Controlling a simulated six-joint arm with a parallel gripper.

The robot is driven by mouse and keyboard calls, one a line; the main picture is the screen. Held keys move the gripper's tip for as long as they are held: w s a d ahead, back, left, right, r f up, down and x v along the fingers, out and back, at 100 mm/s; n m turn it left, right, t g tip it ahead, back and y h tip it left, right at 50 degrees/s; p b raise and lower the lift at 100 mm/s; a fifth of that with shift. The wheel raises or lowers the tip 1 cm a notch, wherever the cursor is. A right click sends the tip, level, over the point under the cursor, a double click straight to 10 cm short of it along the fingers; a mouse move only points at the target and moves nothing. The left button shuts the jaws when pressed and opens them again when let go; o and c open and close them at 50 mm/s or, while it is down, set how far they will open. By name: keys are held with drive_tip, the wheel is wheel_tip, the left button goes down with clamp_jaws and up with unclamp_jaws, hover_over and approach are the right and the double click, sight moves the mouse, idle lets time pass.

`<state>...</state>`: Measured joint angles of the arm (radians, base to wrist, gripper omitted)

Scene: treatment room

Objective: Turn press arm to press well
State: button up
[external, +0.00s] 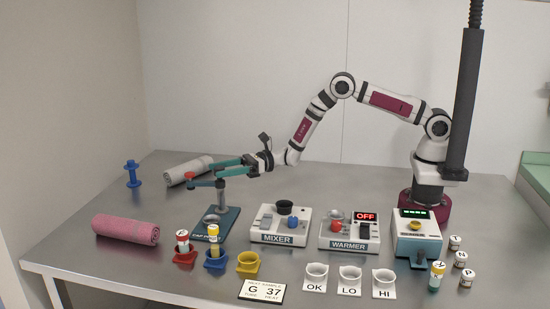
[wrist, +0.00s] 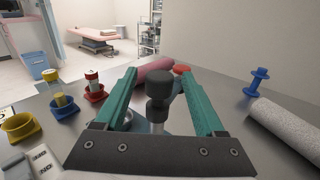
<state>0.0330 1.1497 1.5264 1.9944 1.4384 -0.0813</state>
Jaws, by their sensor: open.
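The cap press (external: 228,222) has a teal base, a grey post and a metal press well (external: 211,218) at its front. Its press arm (external: 204,184) reaches left from the post, with a red end out to the side of the well. My gripper (external: 217,168) is open with its teal fingers pointing left, at about the height of the post's top. In the wrist view my gripper (wrist: 159,74) has a dark knob on a grey stem (wrist: 158,88) between its fingers, with gaps on both sides. The press arm's red end (wrist: 181,69) shows beyond the right fingertip. The left finger partly hides the well (wrist: 123,118).
A mixer (external: 280,225) and a warmer (external: 349,232) stand right of the press. Red, blue and yellow cups (external: 248,264) stand in front, some with vials. A pink roll (external: 126,229), a grey roll (external: 187,170) and a blue spool (external: 132,174) lie or stand left.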

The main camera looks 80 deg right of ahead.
drive_tip(key=shift+w+a, duration=0.3)
drive_tip(key=shift+w, duration=0.05)
clamp_jaws()
idle(1.2)
